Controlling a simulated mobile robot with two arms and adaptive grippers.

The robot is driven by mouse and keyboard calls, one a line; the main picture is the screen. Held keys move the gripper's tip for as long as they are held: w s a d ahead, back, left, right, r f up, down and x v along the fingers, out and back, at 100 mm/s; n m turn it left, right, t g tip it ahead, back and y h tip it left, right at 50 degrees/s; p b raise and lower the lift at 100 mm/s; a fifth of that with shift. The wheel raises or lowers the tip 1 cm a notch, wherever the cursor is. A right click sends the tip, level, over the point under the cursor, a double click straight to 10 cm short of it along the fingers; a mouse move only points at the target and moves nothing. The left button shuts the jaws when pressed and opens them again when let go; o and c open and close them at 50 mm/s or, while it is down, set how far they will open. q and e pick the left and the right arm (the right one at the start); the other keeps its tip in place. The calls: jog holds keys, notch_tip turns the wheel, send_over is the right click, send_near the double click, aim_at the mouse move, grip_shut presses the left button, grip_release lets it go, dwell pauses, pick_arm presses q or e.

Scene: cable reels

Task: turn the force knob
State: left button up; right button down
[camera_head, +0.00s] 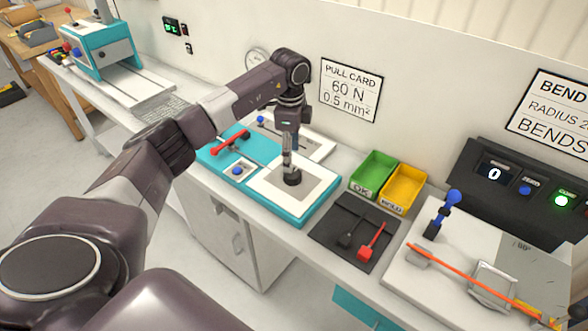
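A dark round knob (292,179) sits on the grey and white panel (265,194) of a teal-based device on the bench. It appears to be the force knob. My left gripper (290,164) points down right at the knob. Its fingers are small here and partly merge with the knob, so I cannot tell whether they touch or grip it. My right gripper is not in view.
A red lever (231,142) and a blue button (238,171) are left of the knob. Green (373,172) and yellow (404,186) bins stand to the right, behind a dark mat (333,227). A pull card (349,91) reading 60 N hangs on the wall.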

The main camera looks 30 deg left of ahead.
aim_at(292, 176)
pick_arm(q)
notch_tip(292, 176, down, 6)
jog(key=shift+w+f+p, duration=0.1)
jog(key=shift+f+p, duration=0.05)
jog(key=shift+p, duration=0.75)
jog(key=shift+d+f, duration=0.1)
jog(key=shift+f, duration=0.4)
jog(key=shift+c, duration=0.3)
jog(key=c, duration=1.1)
